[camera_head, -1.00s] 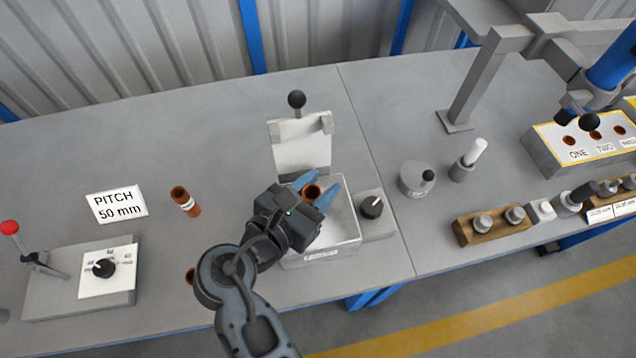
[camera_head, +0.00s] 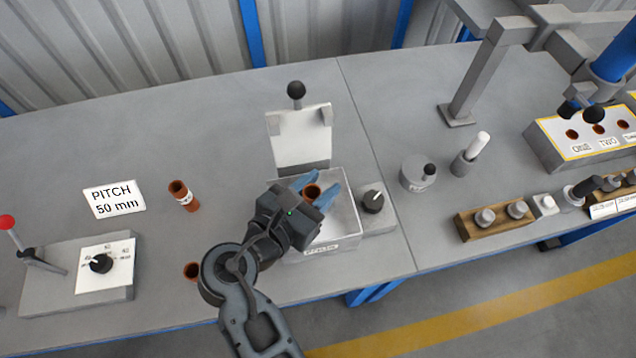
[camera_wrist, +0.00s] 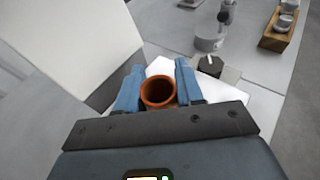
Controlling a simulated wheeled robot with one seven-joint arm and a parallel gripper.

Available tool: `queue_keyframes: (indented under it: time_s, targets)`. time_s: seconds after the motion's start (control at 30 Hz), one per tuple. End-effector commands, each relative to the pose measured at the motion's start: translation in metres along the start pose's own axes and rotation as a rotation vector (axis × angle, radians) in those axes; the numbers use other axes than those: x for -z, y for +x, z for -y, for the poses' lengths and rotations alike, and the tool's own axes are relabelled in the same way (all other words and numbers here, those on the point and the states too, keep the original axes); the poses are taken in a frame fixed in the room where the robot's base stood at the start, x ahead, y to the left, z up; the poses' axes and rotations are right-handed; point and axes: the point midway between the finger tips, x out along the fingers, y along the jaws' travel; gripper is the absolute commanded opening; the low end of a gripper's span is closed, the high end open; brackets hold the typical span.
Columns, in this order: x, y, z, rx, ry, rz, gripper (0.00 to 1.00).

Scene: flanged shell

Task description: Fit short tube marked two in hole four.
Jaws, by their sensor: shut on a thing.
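My gripper (camera_head: 316,190) has its blue fingers shut on a copper-brown tube (camera_head: 311,191). In the wrist view the same tube (camera_wrist: 158,92) stands between the two fingertips, its open round end facing the camera. The tube is over or inside an open light-grey box (camera_head: 343,232) with a raised lid; I cannot tell whether it touches the box floor. No mark shows on this tube. Another tube (camera_head: 184,196) with a white label band lies or stands on the bench to the left; its label is too small to read. At the right, a block (camera_head: 560,150) has holes labelled ONE and TWO; hole four is not in view.
The raised lid (camera_head: 300,140) stands behind the box, with a black knob on top. A dial (camera_head: 373,201) sits right of the box. A brown tube end (camera_head: 191,270) shows beside my arm. A grey post frame (camera_head: 470,85) and a wooden rack (camera_head: 495,222) stand right.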

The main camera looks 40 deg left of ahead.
Motion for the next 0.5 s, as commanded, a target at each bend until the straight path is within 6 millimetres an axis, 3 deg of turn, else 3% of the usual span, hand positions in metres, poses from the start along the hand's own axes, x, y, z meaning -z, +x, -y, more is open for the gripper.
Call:
queue_keyframes:
  time_s: [0.5]
  targets:
    - [0.011,0.004,0.0,0.0,0.0,0.0,0.0]
